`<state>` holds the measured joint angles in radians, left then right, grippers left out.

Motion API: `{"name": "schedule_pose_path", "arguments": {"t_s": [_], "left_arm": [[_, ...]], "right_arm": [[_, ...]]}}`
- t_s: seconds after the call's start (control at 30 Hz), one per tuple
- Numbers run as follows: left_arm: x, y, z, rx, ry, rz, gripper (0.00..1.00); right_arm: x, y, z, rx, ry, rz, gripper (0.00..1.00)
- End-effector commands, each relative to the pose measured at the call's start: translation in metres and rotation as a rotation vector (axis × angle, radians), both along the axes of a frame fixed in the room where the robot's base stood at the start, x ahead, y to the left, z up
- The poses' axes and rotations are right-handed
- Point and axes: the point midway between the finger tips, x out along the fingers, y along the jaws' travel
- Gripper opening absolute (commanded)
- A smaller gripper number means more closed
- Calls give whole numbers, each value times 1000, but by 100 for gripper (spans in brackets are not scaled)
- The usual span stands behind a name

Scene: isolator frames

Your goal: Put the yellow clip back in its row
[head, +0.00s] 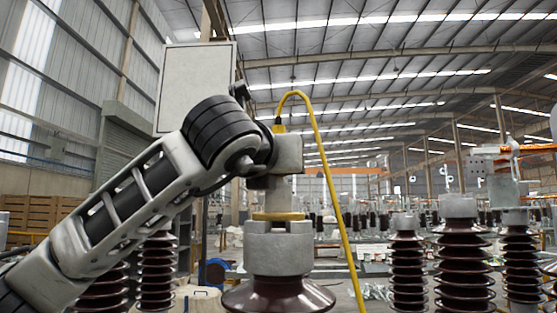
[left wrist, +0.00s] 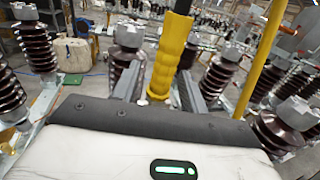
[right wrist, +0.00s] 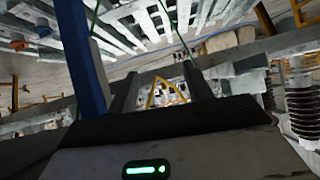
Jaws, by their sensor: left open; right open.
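The yellow clip shows in the left wrist view as a ribbed yellow handle (left wrist: 170,55) standing between the fingers of my left gripper (left wrist: 160,88). The fingers are open, one on each side of it; I cannot tell whether they touch it. In the head view the clip's top (head: 279,127) shows above my left gripper (head: 275,180), with a yellow cable (head: 322,150) arching up and down to the right. A yellow ring (head: 278,216) lies on the grey cap (head: 278,245) of an insulator below. My right gripper (right wrist: 160,85) is open and empty, outside the head view.
Brown ribbed insulators with grey caps stand in rows, at right (head: 463,255) and left (head: 157,270). In the right wrist view a blue post (right wrist: 80,55) stands close to the left finger. Slatted grey framework (right wrist: 150,20) and a ribbed insulator (right wrist: 303,105) are beyond.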

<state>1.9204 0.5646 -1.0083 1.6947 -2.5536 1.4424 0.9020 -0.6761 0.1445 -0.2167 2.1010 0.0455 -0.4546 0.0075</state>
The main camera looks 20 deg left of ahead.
Motion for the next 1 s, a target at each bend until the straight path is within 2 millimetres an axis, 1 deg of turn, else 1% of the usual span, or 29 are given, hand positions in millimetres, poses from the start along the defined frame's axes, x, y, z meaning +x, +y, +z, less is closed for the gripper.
{"name": "schedule_pose_path", "arguments": {"t_s": [0.2,0.23,0.27,0.3,0.37,0.4,0.77,0.87,0.97,1.0], "left_arm": [[2,0,-1,0,0,-1,43],[2,0,-1,0,0,0,41],[2,0,-1,0,0,-1,32],[2,0,-1,0,0,-1,21],[2,0,-1,0,0,-1,4],[2,0,-1,0,0,-1,0],[1,0,3,-1,-3,-1,0],[1,-1,10,-2,-3,0,0],[1,0,22,-2,-4,0,0],[1,-1,29,-3,-4,0,0]], "right_arm": [[0,-1,-1,-5,1,4,50],[0,0,-1,-5,1,4,50],[0,0,-1,-5,1,4,50],[0,0,-1,-5,0,4,50],[0,0,-1,-5,0,4,50],[0,0,-1,-5,0,4,50],[1,0,1,-3,-4,3,50],[1,0,1,-3,-4,3,50],[1,0,2,-3,-4,3,50],[1,0,2,-4,-4,3,50]]}}
